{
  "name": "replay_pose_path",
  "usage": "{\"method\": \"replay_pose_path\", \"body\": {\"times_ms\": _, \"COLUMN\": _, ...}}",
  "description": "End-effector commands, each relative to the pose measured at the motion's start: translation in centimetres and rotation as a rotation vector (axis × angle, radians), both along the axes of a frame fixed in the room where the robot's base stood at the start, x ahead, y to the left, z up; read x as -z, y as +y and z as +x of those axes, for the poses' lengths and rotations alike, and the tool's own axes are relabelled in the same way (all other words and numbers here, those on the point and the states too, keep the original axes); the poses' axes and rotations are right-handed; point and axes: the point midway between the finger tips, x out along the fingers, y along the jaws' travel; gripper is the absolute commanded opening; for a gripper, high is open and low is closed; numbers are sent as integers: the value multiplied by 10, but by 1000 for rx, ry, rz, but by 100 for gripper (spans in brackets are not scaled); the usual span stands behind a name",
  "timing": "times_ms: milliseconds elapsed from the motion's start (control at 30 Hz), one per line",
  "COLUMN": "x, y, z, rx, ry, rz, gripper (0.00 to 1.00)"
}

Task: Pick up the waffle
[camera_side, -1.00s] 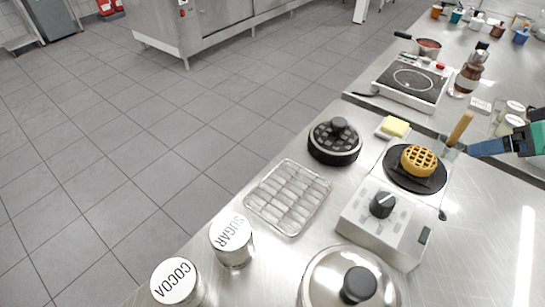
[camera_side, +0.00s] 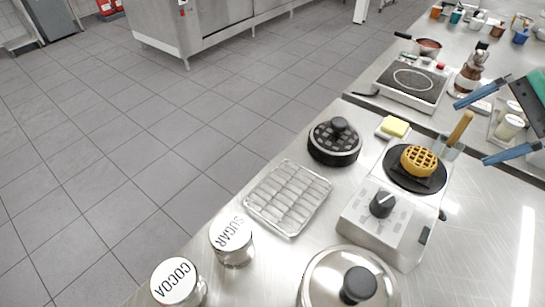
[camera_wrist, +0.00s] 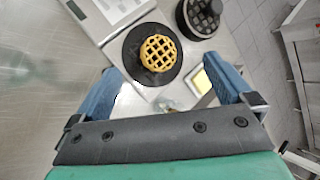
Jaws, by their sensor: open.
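The waffle (camera_side: 419,159) is round, golden and gridded. It sits on a dark round plate (camera_side: 398,174) on the white appliance with a black knob (camera_side: 381,205). In the wrist view the waffle (camera_wrist: 158,53) shows whole, ahead of my fingers. My gripper (camera_side: 472,128) is open and empty, to the right of the waffle in the side view and apart from it. Its two blue fingers are spread wide in the wrist view (camera_wrist: 166,88).
A wooden-handled tool (camera_side: 460,128) stands in a clear container between the waffle and my gripper. A wire rack (camera_side: 288,197), jars and a hot plate (camera_side: 413,80) are around.

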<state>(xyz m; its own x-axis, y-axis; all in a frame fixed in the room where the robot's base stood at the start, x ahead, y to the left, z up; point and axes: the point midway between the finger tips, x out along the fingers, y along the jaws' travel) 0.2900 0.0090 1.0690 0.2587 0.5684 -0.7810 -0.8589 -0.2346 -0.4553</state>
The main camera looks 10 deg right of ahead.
Motion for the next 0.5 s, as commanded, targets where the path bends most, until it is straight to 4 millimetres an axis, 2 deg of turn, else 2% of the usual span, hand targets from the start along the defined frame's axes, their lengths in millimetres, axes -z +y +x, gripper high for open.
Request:
{"method": "replay_pose_path", "body": {"times_ms": 100, "x": -6, "y": -12, "z": 14, "rx": 163, "ry": 193, "rz": 284, "gripper": 100}}
{"method": "replay_pose_path", "body": {"times_ms": 200, "x": -11, "y": -23, "z": 19, "rx": 234, "ry": 327, "rz": 466, "gripper": 100}}
{"method": "replay_pose_path", "body": {"times_ms": 333, "x": -15, "y": -33, "z": 20, "rx": 271, "ry": 437, "rz": 603, "gripper": 100}}
{"method": "replay_pose_path", "body": {"times_ms": 500, "x": -8, "y": -38, "z": 20, "rx": 280, "ry": 481, "rz": 654, "gripper": 100}}
